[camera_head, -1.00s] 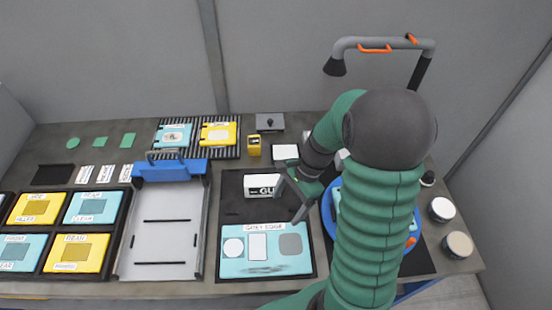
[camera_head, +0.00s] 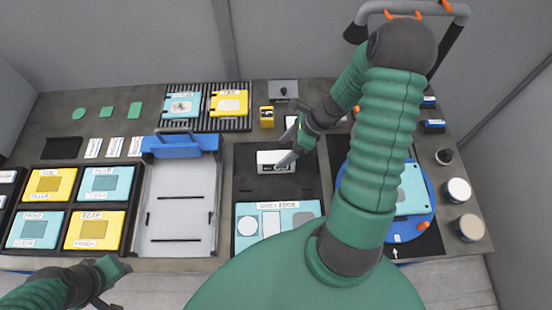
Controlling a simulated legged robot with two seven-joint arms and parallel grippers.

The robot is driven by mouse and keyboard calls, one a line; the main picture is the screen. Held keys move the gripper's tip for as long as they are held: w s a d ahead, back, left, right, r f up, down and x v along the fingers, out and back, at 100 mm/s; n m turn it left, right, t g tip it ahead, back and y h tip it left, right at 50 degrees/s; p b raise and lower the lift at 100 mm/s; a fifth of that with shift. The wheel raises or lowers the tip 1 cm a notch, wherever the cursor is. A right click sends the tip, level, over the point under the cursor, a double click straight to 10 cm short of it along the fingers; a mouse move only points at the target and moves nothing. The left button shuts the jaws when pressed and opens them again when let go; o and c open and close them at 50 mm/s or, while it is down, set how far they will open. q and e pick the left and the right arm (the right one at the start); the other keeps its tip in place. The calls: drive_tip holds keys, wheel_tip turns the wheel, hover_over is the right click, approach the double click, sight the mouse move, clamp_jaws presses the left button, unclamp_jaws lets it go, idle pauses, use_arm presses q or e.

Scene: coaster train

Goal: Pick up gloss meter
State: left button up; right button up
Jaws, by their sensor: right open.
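The gloss meter (camera_head: 268,160) is a small white box with dark lettering on its front, lying on a black mat behind the grey edge tray. My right gripper (camera_head: 286,145) comes in from the right and is open. One grey finger overlaps the right part of the gloss meter in the picture and hides some of its label; the other finger is behind it. I cannot tell whether they touch it. My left gripper (camera_head: 110,285) is at the lower left, in front of the table edge and away from the meter; its jaws are unclear.
A light blue tray (camera_head: 262,245) lies in front of the meter. A white fixture with a blue clamp bar (camera_head: 180,148) stands left of it. A blue round turntable (camera_head: 423,205) is at right, partly behind my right arm. A small yellow device (camera_head: 267,117) stands behind.

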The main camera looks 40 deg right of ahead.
sight(278, 157)
drive_tip(key=x, duration=0.4)
drive_tip(key=shift+s+a+r, duration=0.1)
drive_tip(key=shift+s+a, duration=0.2)
drive_tip(key=shift+w+a+f, duration=0.3)
drive_tip(key=shift+w, duration=0.05)
drive_tip(key=shift+s+d, duration=0.15)
drive_tip(key=shift+d, duration=0.1)
drive_tip(key=c, duration=0.9)
drive_tip(key=shift+a, duration=0.1)
clamp_jaws()
